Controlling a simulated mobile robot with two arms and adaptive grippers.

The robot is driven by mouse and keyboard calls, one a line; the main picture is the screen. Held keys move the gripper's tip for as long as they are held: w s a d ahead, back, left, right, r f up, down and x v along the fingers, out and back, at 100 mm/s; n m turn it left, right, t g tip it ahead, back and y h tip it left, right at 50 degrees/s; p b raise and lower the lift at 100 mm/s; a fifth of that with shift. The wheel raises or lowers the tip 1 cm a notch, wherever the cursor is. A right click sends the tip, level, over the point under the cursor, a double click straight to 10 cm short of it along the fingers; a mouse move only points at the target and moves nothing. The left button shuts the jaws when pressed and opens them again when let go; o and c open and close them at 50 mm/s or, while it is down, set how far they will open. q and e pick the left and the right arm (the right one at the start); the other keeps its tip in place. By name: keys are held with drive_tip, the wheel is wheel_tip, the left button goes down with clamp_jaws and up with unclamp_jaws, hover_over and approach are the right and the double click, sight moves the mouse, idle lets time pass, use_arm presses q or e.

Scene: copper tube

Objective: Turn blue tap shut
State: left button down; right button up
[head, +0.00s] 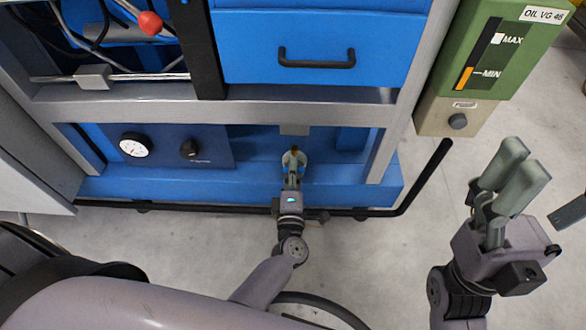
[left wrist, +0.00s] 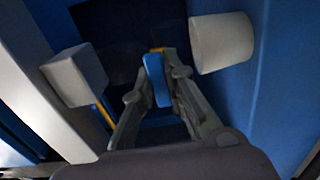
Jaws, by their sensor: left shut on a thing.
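The blue tap handle (left wrist: 157,79) is upright between the two fingertips of my left gripper (left wrist: 160,72) in the left wrist view. The fingers are shut on it from both sides. In the head view my left gripper (head: 293,168) reaches to the tap under the lower beam of the blue cabinet. There the gripper hides most of the handle. My right gripper (head: 526,160) is held up at the right, away from the tap. Its two fingers stand side by side, and I cannot tell how far apart they are.
A grey block (left wrist: 75,76) and a whitish cylinder (left wrist: 222,43) flank the handle. A panel with a gauge (head: 133,147) and dark knob (head: 189,149) is left of the tap. A black pipe (head: 425,178) runs low along the cabinet. A green oil unit (head: 487,55) stands right.

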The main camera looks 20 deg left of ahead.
use_arm(q)
drive_tip(key=shift+f, duration=0.1)
idle(0.4)
drive_tip(key=c, duration=1.6)
unclamp_jaws()
drive_tip(key=shift+s, duration=0.1)
drive_tip(key=v, duration=1.2)
